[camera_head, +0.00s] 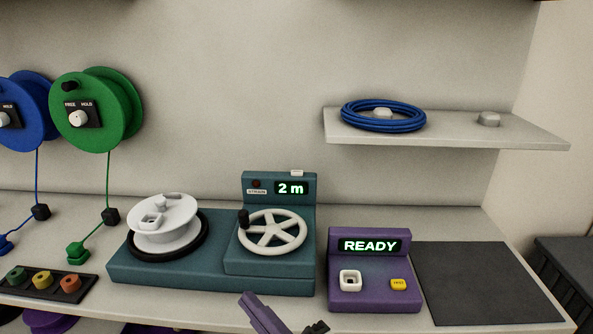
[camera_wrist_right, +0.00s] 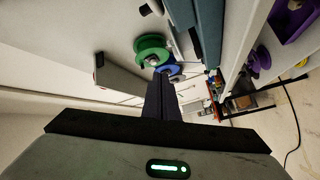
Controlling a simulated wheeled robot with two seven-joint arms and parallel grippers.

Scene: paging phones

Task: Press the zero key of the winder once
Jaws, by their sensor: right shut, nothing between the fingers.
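The winder (camera_head: 175,273) is a teal machine on the bench, with a white drum on the left and a white handwheel (camera_head: 272,232) with a dark knob on the right. Its raised back panel shows a lit "2 m" display (camera_head: 291,188) and a dark lamp marked STRAIN. A small white key (camera_head: 297,173) sits on the panel's top edge; any label on it is too small to read. My right gripper (camera_head: 249,298) is shut and empty, low in front of the winder's front edge, apart from the key. Its closed fingers show in the wrist view (camera_wrist_right: 159,82). My left gripper is out of view.
A purple box (camera_head: 373,305) reading READY, with a white socket and yellow button, stands right of the winder beside a dark mat (camera_head: 487,285). A shelf (camera_head: 450,136) holds a blue coil (camera_head: 384,125). Green (camera_head: 125,95) and blue reels hang at left.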

